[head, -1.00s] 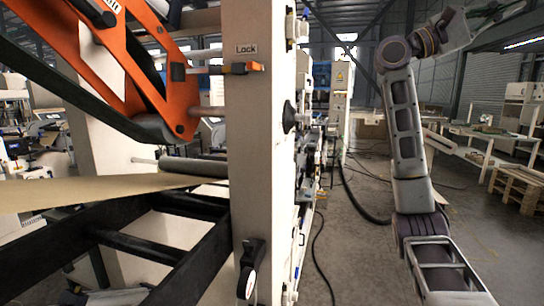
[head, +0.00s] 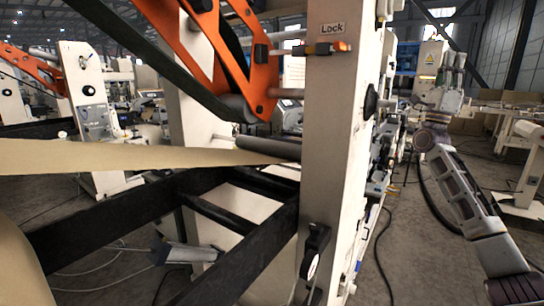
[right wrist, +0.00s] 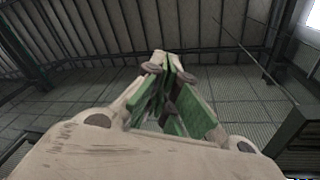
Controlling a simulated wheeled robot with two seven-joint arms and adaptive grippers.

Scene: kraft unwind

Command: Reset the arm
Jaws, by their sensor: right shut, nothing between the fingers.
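My right arm (head: 465,195) comes in from the lower right of the head view and bends at a joint beside the machine's white upright. My right gripper (head: 455,62) points upward there, small and hard to make out against the background. In the right wrist view the right gripper (right wrist: 166,62) has green-lined fingers whose tips meet, with nothing between them. My left gripper is not in view.
A white upright (head: 337,150) with a Lock label and an orange arm (head: 215,50) stands close by. A kraft paper web (head: 130,156) runs left above a black frame (head: 130,225). Tables (head: 520,115) stand at the right. Floor shows at lower right.

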